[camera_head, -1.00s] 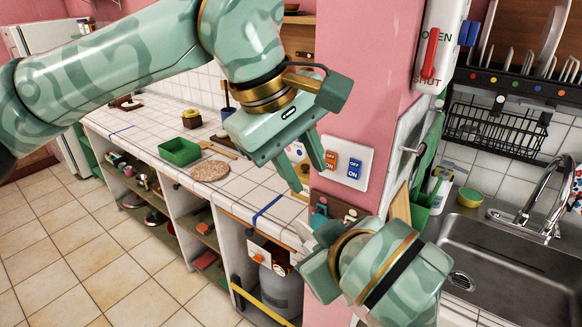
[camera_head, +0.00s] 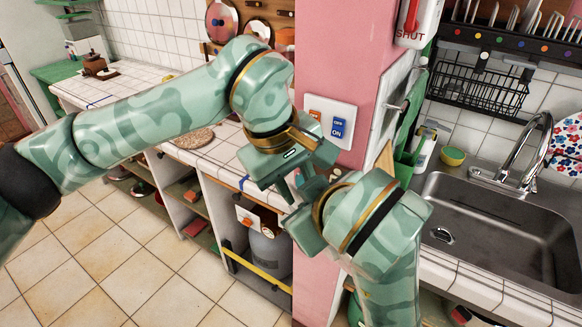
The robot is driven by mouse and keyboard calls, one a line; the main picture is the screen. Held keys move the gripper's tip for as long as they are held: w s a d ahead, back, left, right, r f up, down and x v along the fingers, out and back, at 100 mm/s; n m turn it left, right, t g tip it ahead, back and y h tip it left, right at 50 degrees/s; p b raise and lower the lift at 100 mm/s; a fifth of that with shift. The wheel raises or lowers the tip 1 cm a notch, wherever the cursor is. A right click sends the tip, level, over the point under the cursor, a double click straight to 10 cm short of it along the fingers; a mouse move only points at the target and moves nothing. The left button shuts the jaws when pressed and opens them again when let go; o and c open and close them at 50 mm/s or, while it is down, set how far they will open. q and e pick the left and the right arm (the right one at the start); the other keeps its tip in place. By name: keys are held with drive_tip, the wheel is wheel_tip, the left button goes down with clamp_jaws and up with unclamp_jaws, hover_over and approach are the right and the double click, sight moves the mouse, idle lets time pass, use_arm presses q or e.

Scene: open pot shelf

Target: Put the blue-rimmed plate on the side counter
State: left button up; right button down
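No blue-rimmed plate can be made out for certain; several pale plates (camera_head: 553,22) stand edge-on in the rack at the top right, their rims not readable. The white-tiled side counter (camera_head: 125,82) runs along the left wall, partly hidden behind my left arm. My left gripper (camera_head: 296,182) points down in front of the pink pillar, near the counter's close end, its fingers apart and nothing seen between them. My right gripper (camera_head: 306,220) is just below it, close to or overlapping it in the picture. Its fingertips are not clear.
A steel sink (camera_head: 500,225) with a tap (camera_head: 515,155) is at the right. A black wire basket (camera_head: 480,78) hangs above it. The pink pillar (camera_head: 345,70) carries a switch plate (camera_head: 333,125). Open shelves (camera_head: 185,200) sit under the side counter.

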use_arm(q)
clamp_jaws()
use_arm(e)
drive_tip(key=c, duration=1.6)
unclamp_jaws()
drive_tip(key=shift+a, duration=0.1)
drive_tip(key=shift+o, duration=0.2)
use_arm(q)
drive_tip(key=shift+s, duration=0.1)
use_arm(e)
drive_tip(key=shift+s, duration=0.1)
